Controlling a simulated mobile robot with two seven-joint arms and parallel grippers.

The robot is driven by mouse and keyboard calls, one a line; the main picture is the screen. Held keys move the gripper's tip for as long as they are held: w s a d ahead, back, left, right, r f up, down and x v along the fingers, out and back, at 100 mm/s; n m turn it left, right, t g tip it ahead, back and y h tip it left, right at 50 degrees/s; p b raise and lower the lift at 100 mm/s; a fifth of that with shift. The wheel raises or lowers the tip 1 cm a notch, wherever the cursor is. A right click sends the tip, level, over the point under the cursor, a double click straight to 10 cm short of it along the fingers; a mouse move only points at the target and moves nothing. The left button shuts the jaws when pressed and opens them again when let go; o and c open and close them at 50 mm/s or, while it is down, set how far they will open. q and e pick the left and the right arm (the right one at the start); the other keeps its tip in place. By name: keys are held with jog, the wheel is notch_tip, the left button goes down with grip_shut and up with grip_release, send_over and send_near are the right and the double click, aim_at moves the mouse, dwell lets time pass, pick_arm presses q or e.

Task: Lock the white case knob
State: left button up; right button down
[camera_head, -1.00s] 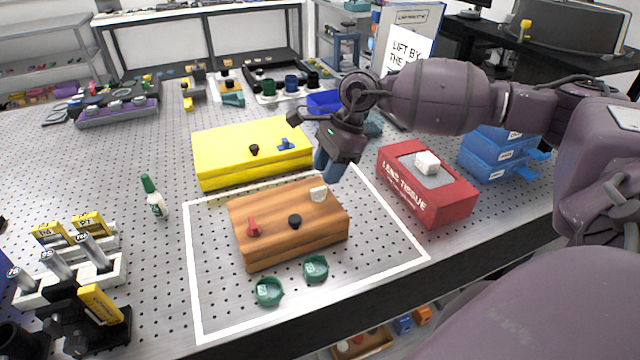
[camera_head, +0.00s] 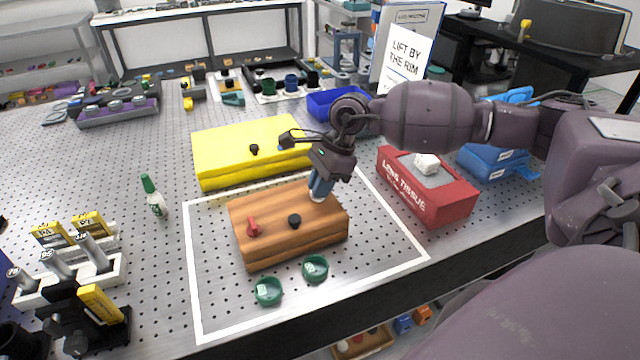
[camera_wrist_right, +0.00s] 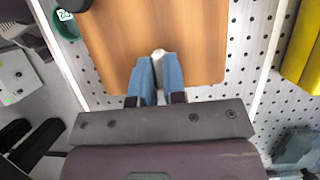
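The wooden case (camera_head: 272,230) lies inside the white outline, with a red knob (camera_head: 253,227), a black knob (camera_head: 295,221) and the white knob (camera_head: 317,198) on its top. The white knob sits at the far right corner. My right gripper (camera_head: 318,194) points down at it from above. In the right wrist view the blue fingers (camera_wrist_right: 157,62) stand close together, one on each side of the white knob (camera_wrist_right: 158,53). The fingers partly hide the knob, and I cannot tell whether they press on it. My left gripper is out of view.
The yellow case (camera_head: 240,160) lies behind the wooden case. A red tissue box (camera_head: 445,196) stands to the right. Two green rings (camera_head: 268,290) lie in front. A small green-capped bottle (camera_head: 156,203) stands at left. Bare bench lies between bottle and case.

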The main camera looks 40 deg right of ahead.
jog(key=shift+m, duration=0.4)
jog(key=m+t, duration=0.1)
jog(key=m, duration=0.2)
jog(key=shift+s+t, duration=0.1)
jog(key=shift+t, duration=0.2)
jog(key=m+h, duration=0.1)
jog(key=m, duration=0.1)
jog(key=m+t, duration=0.1)
jog(key=m, duration=0.2)
jog(key=shift+a+h, duration=0.1)
jog(key=shift+h, duration=0.3)
jog(key=m+h, duration=0.1)
jog(key=m, duration=0.1)
jog(key=m+t+h, duration=0.1)
jog(key=m, duration=0.2)
jog(key=shift+a+m, duration=0.1)
jog(key=shift+m, duration=0.2)
jog(key=shift+m+h, duration=0.4)
jog(key=shift+m, duration=0.6)
jog(key=shift+m+b, duration=0.3)
jog(key=shift+m, duration=0.2)
jog(key=shift+r+h, duration=0.1)
jog(key=shift+h, duration=0.2)
jog(key=c, duration=1.2)
grip_release()
